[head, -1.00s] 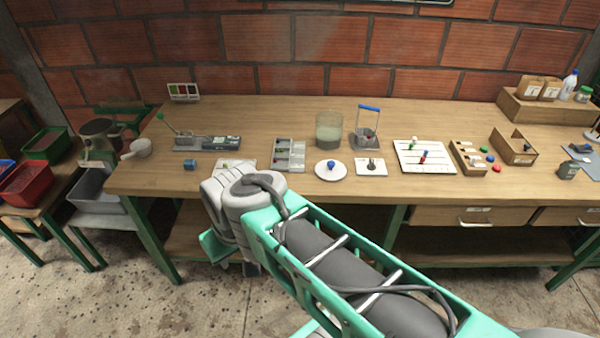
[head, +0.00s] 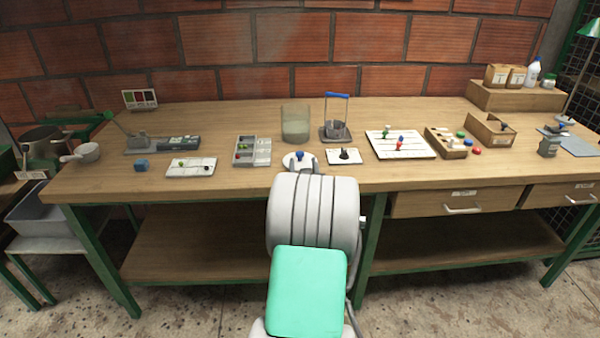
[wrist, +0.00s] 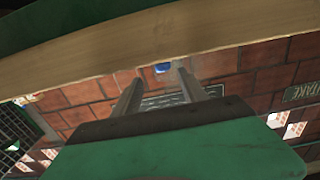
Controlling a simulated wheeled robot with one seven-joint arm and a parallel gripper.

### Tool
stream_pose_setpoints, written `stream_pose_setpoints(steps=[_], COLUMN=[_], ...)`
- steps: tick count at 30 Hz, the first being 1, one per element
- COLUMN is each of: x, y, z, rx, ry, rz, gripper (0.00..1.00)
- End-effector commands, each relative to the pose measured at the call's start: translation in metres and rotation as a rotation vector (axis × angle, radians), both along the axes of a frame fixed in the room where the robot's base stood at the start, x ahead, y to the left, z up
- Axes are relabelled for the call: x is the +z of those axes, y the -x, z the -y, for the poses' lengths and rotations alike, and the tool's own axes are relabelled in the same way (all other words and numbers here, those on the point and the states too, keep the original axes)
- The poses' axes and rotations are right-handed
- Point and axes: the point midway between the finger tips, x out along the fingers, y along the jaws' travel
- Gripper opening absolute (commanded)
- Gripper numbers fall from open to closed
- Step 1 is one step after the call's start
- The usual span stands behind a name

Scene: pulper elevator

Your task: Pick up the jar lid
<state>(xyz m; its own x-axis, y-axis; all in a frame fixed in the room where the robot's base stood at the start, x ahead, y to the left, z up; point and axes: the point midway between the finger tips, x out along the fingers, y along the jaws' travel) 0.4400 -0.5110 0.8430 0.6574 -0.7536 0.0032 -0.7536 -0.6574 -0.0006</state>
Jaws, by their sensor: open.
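The jar lid (head: 289,161) is a white disc with a blue knob (head: 300,155), lying on the workbench near its front edge. My arm hides its lower right part in the head view. The glass jar (head: 296,124) stands just behind it. In the wrist view my gripper (wrist: 159,86) is open, with two grey fingers apart and nothing held. A small blue piece, seemingly the knob (wrist: 162,68), shows between and beyond the fingertips at the bench edge. In the head view my arm mostly hides the gripper.
A compartment tray (head: 253,151) lies left of the lid and a white card with a black knob (head: 345,156) lies right. A wire-handled holder (head: 336,130) stands behind. The workbench edge (wrist: 120,63) crosses the wrist view close to the fingers.

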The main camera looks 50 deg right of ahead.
Motion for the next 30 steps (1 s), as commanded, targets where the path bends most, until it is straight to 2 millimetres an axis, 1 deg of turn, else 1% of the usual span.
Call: stream_pose_setpoints(steps=[1, 5, 9, 12, 15, 20, 30], x=[0.002, 0.001, -0.002, -0.001, -0.001, -0.001, -0.001], y=[-0.006, -0.019, -0.039, -0.047, -0.05, -0.049, -0.049], z=[0.005, 0.018, 0.035, 0.045, 0.048, 0.048, 0.048], rx=[0.003, 0.003, 0.003, 0.002, 0.002, 0.002, 0.002], ry=[0.001, -0.001, -0.002, -0.002, -0.002, -0.002, -0.002], rz=[0.001, -0.001, -0.002, -0.001, -0.002, -0.002, -0.002], gripper=[0.5, 0.5, 0.5, 0.5, 0.5, 0.49, 0.21])
